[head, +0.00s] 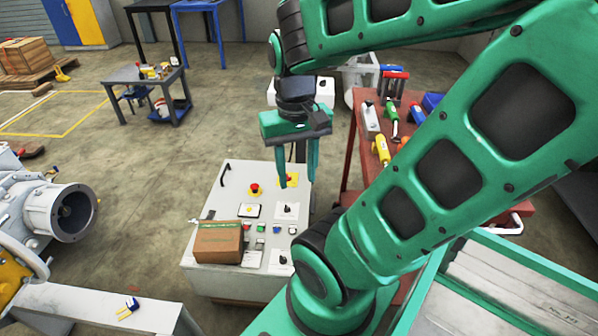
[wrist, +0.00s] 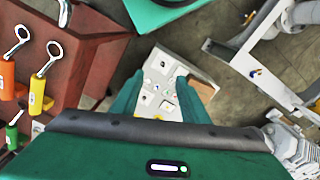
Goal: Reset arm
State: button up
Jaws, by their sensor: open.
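My gripper (head: 299,170) is open and empty, pointing down above the far part of a white control panel (head: 232,192). Its two green fingers also show in the wrist view (wrist: 156,92), spread apart with the panel (wrist: 150,102) visible between and beyond them. The panel carries a red emergency button (head: 255,188), a second red button near the fingers, and several small switches. A brown cardboard box (head: 218,243) sits on the panel's near left part. My green arm arches over from the right and hides part of the scene.
A red tool bench (head: 352,182) with several coloured tools stands right of the panel. A grey machine with a round flange (head: 72,213) is at the left. Pliers (head: 128,308) lie on a pale beam at the lower left. Open floor (head: 150,180) lies left of the panel.

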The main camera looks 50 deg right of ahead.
jog(key=shift+s+d+r, duration=0.1)
jog(key=shift+s+r, duration=0.1)
jog(key=shift+s, duration=0.6)
jog(key=shift+w+f, duration=0.35)
jog(key=shift+w, duration=0.4)
jog(key=shift+c, duration=0.2)
jog(key=shift+s+r, duration=0.1)
jog(key=shift+s, duration=0.1)
jog(key=shift+c, duration=1)
